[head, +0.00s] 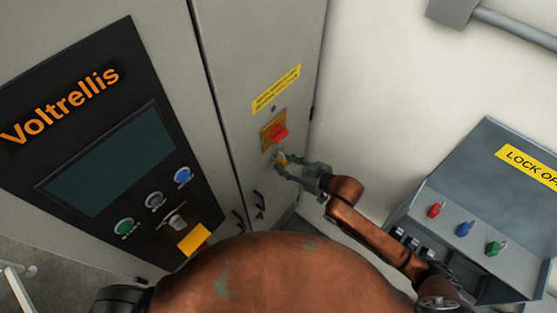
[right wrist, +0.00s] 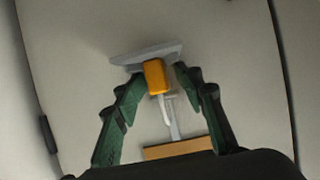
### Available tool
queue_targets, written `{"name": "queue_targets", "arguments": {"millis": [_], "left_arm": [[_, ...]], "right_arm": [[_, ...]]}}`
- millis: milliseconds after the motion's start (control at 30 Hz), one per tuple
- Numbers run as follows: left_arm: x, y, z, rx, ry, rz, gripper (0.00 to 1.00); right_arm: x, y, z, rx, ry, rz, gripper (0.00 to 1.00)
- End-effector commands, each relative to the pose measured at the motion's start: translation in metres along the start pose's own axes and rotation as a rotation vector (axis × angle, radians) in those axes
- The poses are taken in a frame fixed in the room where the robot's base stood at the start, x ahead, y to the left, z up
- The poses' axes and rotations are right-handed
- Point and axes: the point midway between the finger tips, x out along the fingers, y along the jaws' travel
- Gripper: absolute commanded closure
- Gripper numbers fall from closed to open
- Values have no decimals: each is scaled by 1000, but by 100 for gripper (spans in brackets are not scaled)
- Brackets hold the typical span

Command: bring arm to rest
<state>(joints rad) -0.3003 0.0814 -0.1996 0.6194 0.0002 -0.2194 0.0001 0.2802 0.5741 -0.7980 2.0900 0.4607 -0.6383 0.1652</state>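My right arm reaches to the tall grey cabinet (head: 229,60) in the head view. In the right wrist view the two green fingers (right wrist: 159,76) stand apart, one on each side of a small orange-yellow body (right wrist: 155,77) with a pale shackle-like loop, seemingly a padlock. Gaps show between it and the fingertips. A grey flat piece (right wrist: 147,53) lies by it. My left gripper is not in view.
A grey lockout box (head: 465,200) with red, blue and green padlocks stands at right, beside my right forearm. A dark control panel (head: 60,130) with a screen and buttons is at left. A pale wall (head: 390,80) stands behind.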

Motion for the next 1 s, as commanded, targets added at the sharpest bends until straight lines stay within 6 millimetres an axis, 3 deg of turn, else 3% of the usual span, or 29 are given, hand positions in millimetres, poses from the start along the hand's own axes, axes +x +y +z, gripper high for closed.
{"name": "queue_targets", "arguments": {"millis": [200, 400, 833, 1000], "left_arm": [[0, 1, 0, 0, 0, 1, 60], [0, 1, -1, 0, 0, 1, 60], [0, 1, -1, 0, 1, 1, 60], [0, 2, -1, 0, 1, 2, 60]], "right_arm": [[-49, 0, -1, -5, 4, 0, 64], [-78, -1, -5, -7, 12, -1, 64], [-89, -1, -6, -5, 15, 3, 64], [-100, 8, 17, 42, -36, 92, 64]]}}
